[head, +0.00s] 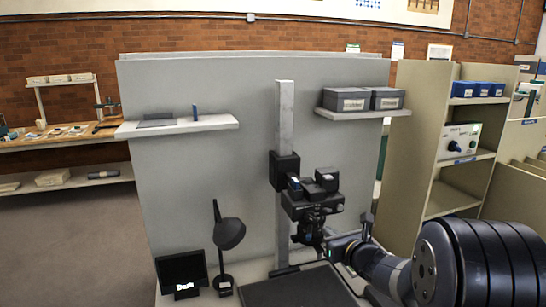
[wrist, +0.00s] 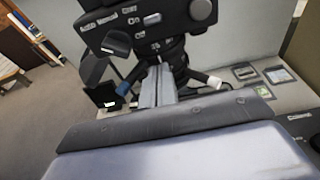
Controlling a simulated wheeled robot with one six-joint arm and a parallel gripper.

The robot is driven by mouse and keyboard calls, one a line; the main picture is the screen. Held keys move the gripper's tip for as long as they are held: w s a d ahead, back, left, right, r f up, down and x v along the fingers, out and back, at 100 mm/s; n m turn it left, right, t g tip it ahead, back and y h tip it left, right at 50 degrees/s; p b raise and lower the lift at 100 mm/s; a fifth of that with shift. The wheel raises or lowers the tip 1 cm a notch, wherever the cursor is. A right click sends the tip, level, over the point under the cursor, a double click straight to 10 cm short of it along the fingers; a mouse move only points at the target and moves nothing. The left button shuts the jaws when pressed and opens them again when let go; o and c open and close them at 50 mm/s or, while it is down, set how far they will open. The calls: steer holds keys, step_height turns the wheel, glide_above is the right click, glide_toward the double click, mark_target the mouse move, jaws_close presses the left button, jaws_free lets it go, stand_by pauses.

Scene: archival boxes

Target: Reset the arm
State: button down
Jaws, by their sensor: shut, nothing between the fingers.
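My arm comes in from the lower right of the head view, and my gripper (head: 326,244) is near the underside of a dark camera (head: 313,200) on an upright column (head: 284,130). In the wrist view my gripper (wrist: 158,76) shows two grey fingers pressed together with nothing between them. They point toward the camera (wrist: 165,25), which has printed labels and knobs and fills the top of that view. Whether the fingers touch the camera or its lens, I cannot tell.
Below the camera lies a dark baseboard (head: 300,288). A black lamp (head: 228,235) and a small dark screen (head: 182,274) stand to its left. Grey boxes (head: 345,99) sit on a wall shelf (head: 362,115). A beige shelving unit (head: 415,130) stands at the right. Open floor (head: 70,240) is at left.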

mark_target(319, 229)
steer(key=shift+w+a+f+t+b, duration=0.2)
steer(key=shift+w+f+t+b, duration=0.2)
steer(key=shift+w+f+b, duration=0.35)
steer(key=w+f+t+b, duration=0.1)
steer(key=f+b, duration=0.1)
steer(key=shift+w+b, duration=0.2)
steer(key=shift+b, duration=0.1)
steer(key=v, duration=0.6)
steer(key=shift+t+b, duration=0.4)
steer(key=shift+b, duration=0.05)
steer(key=shift+w+d, duration=0.1)
